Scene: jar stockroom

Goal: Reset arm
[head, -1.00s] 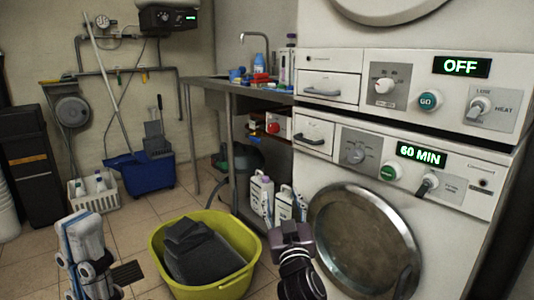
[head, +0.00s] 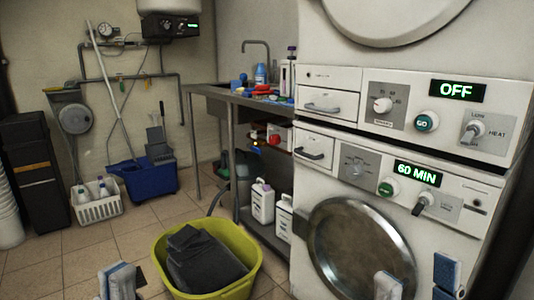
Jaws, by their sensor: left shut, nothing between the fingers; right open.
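My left gripper (head: 120,282) shows at the bottom edge, left of the yellow tub. Its pale, blue-edged fingers are together with nothing between them. My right gripper (head: 418,280) is at the bottom right, in front of the lower machine's round door. Its two fingers stand wide apart with nothing between them. Most of both arms is below the frame.
A yellow tub (head: 254,262) with dark grey cloth (head: 200,261) stands on the tiled floor. The stacked machines (head: 323,178) fill the right side. A sink bench (head: 228,96), white crate (head: 98,209) and blue bucket (head: 150,180) stand behind.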

